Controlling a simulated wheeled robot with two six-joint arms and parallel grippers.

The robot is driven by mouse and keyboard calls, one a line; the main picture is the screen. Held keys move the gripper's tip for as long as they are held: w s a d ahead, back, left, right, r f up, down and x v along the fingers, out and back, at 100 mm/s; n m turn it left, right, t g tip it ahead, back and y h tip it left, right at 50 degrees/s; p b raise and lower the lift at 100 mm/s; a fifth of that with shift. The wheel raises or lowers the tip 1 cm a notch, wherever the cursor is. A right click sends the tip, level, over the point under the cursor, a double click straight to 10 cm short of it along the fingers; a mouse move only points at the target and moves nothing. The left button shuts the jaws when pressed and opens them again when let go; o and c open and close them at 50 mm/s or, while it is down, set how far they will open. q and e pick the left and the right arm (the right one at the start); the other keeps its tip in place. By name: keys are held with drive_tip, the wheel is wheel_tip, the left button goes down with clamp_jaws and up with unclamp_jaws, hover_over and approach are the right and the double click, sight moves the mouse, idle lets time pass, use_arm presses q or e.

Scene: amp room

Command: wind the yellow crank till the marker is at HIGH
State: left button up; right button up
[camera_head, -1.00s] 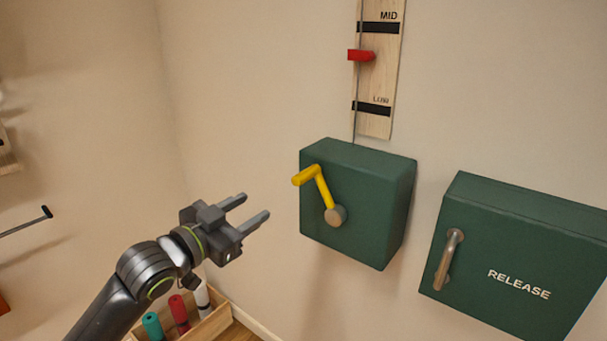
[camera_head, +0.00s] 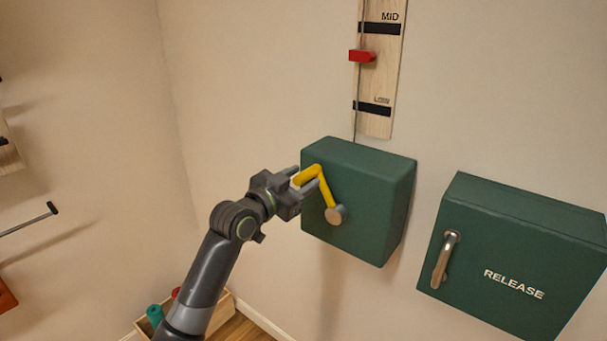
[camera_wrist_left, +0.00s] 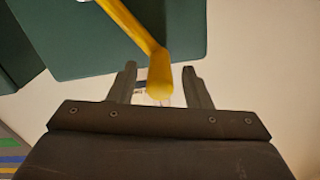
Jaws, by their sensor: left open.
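The yellow crank (camera_head: 324,183) is on the front of a green box (camera_head: 372,200), its arm pointing up and left from a round hub, with the handle sticking out toward me. My left gripper (camera_head: 302,180) is open at the handle. In the left wrist view the crank's handle (camera_wrist_left: 159,77) lies between the two spread fingers of the left gripper (camera_wrist_left: 162,88), with a gap on each side. The red marker (camera_head: 362,56) is on the wooden scale (camera_head: 378,85) between LOW and MID, nearer MID. HIGH is out of frame. My right gripper is not in view.
A second green box (camera_head: 515,255) with a metal handle and the word RELEASE is on the wall at right. A wooden crate (camera_head: 222,308) with coloured things stands on the floor below my left arm. The wall between the boxes is clear.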

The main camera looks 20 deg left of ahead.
use_arm(q)
drive_tip(key=shift+w+d, duration=0.25)
drive_tip(key=shift+w, duration=0.35)
drive_tip(key=shift+c, duration=0.3)
clamp_jaws()
